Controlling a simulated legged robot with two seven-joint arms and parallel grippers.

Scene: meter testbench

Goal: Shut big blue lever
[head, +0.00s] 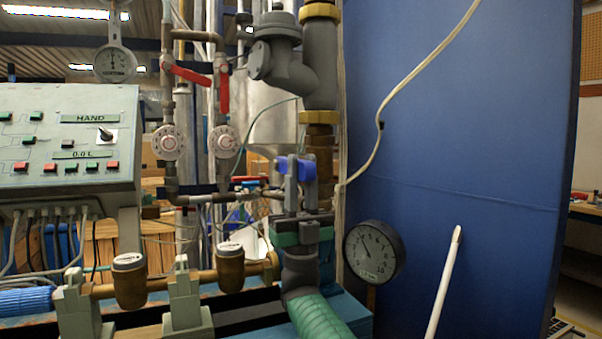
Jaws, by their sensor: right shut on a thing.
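The big blue lever (308,169) is at the middle of the head view, below the thick grey and brass pipe. My right gripper (298,174) reaches up to it from below, its grey fingers shut on the lever. The fingers and the dark gripper body hide part of the lever and the valve behind it, so its exact angle is hard to tell. My left gripper is not in view.
A round gauge (374,252) stands close to the right of my right gripper. A large blue panel (460,130) fills the right side, with a pale rod (443,285) in front. Red levers (190,74) and a control box (68,145) are at left. Brass water meters (130,282) line the lower left.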

